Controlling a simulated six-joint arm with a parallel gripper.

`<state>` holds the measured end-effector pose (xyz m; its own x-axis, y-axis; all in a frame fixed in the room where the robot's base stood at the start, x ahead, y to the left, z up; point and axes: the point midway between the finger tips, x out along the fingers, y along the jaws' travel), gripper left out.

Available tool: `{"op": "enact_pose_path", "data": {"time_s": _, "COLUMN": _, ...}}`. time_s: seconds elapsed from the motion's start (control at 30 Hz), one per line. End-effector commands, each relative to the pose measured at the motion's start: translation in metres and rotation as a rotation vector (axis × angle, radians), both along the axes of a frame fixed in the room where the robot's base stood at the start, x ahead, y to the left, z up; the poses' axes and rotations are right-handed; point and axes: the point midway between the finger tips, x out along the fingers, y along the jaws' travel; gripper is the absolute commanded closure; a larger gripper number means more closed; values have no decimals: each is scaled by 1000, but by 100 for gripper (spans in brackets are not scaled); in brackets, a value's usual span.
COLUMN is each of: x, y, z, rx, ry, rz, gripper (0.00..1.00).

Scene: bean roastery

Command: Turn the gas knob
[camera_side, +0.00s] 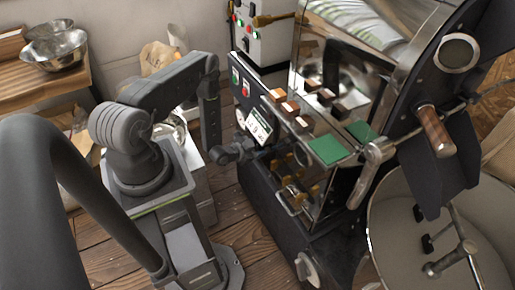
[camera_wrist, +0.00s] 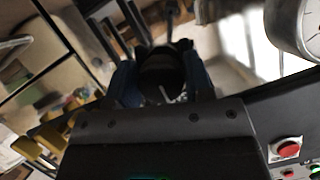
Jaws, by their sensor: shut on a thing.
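The gas knob (camera_wrist: 162,68) is a round black knob with a thin pale line on it. In the wrist view it sits between the two bluish fingers of my gripper (camera_wrist: 163,82), which are shut on it from both sides. In the side view my gripper (camera_side: 234,152) reaches the left front of the black roaster, beside the lit display (camera_side: 259,126). The knob cannot be made out there, as my gripper hides it.
A round gauge (camera_wrist: 298,24) and a red button (camera_wrist: 289,148) are at the right of the wrist view. Brass-coloured valves (camera_side: 296,190) lie low on the roaster. A round cooling pan (camera_side: 385,235) stands right. Steel bowls (camera_side: 56,52) rest on a wooden table at the back left.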

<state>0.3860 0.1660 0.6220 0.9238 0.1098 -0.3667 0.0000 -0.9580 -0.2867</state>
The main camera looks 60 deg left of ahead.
Motion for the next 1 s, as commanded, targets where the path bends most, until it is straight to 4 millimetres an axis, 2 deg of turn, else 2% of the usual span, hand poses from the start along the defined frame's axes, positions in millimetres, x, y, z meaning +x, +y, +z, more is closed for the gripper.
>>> {"op": "enact_pose_path", "data": {"time_s": 0.27, "x": 0, "y": 0, "z": 0, "rx": 154, "ry": 0, "rz": -1, "gripper": 76}}
{"op": "enact_pose_path", "data": {"time_s": 1.0, "x": -1, "y": 1, "z": 1, "rx": 850, "ry": -1, "rz": 0, "gripper": 76}}
